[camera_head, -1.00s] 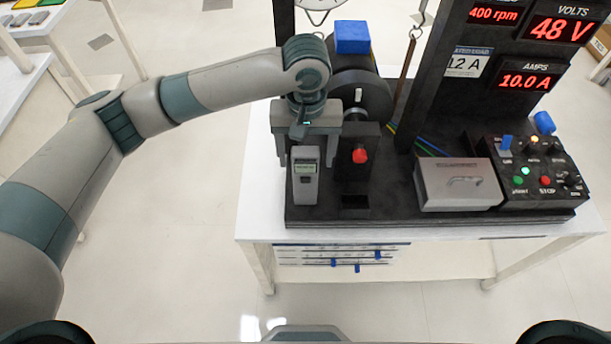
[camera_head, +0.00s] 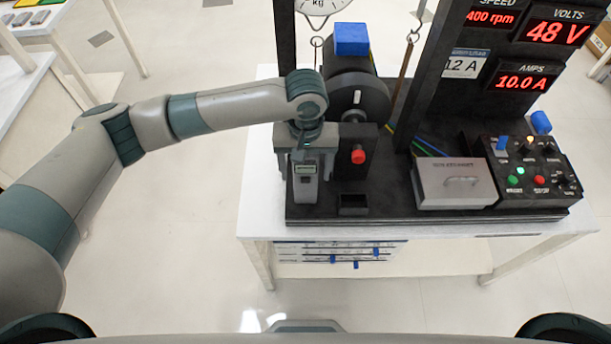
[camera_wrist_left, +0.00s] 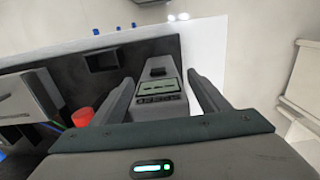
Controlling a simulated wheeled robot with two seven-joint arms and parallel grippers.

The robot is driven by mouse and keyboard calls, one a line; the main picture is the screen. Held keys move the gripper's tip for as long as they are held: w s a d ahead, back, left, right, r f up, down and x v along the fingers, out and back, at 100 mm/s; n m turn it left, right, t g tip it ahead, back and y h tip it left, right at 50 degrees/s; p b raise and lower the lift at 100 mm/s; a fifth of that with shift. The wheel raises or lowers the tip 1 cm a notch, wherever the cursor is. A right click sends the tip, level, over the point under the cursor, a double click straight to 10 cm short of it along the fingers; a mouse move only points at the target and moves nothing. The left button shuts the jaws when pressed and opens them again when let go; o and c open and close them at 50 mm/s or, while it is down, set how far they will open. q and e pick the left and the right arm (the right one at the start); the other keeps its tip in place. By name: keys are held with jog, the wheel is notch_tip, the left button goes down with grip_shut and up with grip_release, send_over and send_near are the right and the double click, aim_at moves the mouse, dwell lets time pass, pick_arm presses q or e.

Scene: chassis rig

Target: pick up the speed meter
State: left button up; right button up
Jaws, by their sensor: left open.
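The speed meter (camera_head: 306,183) is a small grey handheld box with a greenish display, standing at the front left of the black rig base. My left gripper (camera_head: 305,168) is over it, pointing down. In the left wrist view the speed meter (camera_wrist_left: 158,90) lies between the two open fingers of the left gripper (camera_wrist_left: 163,92), with its screen and buttons facing the camera. A narrow gap shows on the right side; on the left the finger overlaps its edge, so contact there cannot be told. My right gripper is not in view.
A red knob (camera_head: 358,156) on a black block stands just right of the meter. A dark wheel (camera_head: 357,95) stands behind. The white table edge (camera_head: 262,226) is close in front.

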pick_arm(q)
jog(key=c, duration=1.4)
jog(key=shift+r, duration=0.15)
